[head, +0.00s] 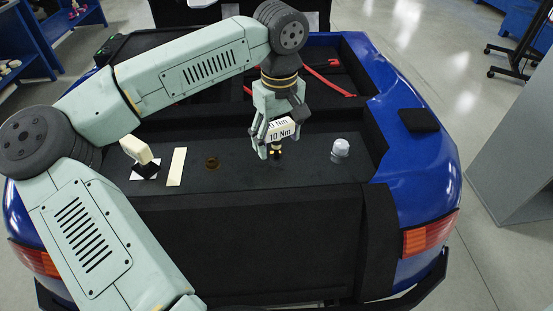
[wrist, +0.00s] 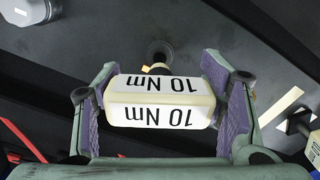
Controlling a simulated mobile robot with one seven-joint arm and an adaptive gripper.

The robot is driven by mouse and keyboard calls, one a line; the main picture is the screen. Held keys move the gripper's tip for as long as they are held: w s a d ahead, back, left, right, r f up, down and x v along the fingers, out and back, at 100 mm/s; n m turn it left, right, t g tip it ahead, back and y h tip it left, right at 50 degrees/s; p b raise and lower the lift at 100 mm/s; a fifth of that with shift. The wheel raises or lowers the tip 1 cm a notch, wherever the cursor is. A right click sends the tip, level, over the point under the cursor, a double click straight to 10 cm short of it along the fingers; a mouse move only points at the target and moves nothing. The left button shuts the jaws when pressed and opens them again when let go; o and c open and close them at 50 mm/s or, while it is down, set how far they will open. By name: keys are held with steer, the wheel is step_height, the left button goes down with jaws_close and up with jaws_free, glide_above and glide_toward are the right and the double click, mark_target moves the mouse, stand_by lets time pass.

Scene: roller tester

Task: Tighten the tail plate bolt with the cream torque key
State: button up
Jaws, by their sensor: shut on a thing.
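The cream torque key (head: 281,130) is a block with "10 Nm" labels on its faces. My gripper (head: 271,141) is shut on it and holds it above the black deck at the rear of the blue car body. In the wrist view the key (wrist: 160,100) lies across between the purple finger pads of my gripper (wrist: 163,103). A dark and brass-coloured tip shows under the key. A dark round fitting (wrist: 160,52), perhaps the tail plate bolt, lies just beyond the key. I cannot tell whether the tip touches it.
A second cream-handled tool (head: 136,148) stands on a black and white base at the left. A cream strip (head: 177,166) and a brown ring (head: 212,162) lie beside it. A pale grey cap (head: 340,148) stands to the right. Red straps (head: 328,82) lie behind.

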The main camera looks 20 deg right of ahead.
mark_target(276, 126)
steer(key=m, duration=0.3)
steer(key=shift+a, duration=0.1)
steer(key=m, duration=0.3)
steer(key=shift+a, duration=0.1)
steer(key=shift+f, duration=0.1)
steer(key=shift+b, duration=0.35)
steer(key=shift+r, duration=0.25)
steer(key=shift+r+p, duration=0.8)
steer(key=shift+r, duration=0.4)
steer(key=shift+r, duration=0.25)
